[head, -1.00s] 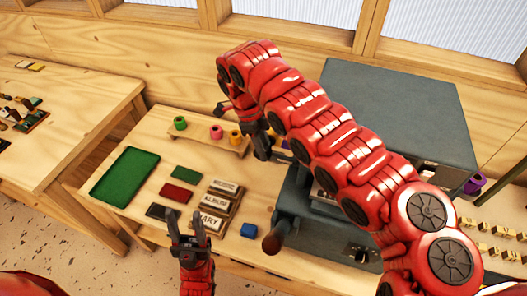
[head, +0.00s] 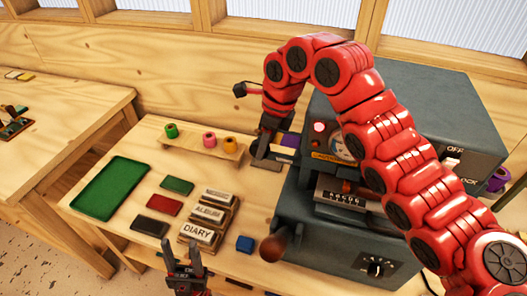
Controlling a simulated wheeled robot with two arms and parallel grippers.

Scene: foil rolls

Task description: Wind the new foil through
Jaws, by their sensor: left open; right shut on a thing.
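The grey foil machine (head: 334,254) stands at the right, with a lettered panel in its front. A purple roll (head: 498,179) sits at its right side. A patch of purple foil (head: 289,141) shows at its left side, beside my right gripper (head: 266,158). That gripper points down there and is shut, apparently on the purple foil; its arm hides part of the machine, and the exact grip is too small to make out. My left gripper (head: 183,246) is open and empty at the table's front edge, below the DIARY block.
A wooden stand (head: 193,146) holds green (head: 171,130), pink (head: 209,140) and yellow (head: 229,144) rolls. A green tray (head: 112,187), coloured cards, lettered blocks (head: 198,236) and a blue piece (head: 244,244) lie in front. A dark handle knob (head: 273,247) juts from the machine.

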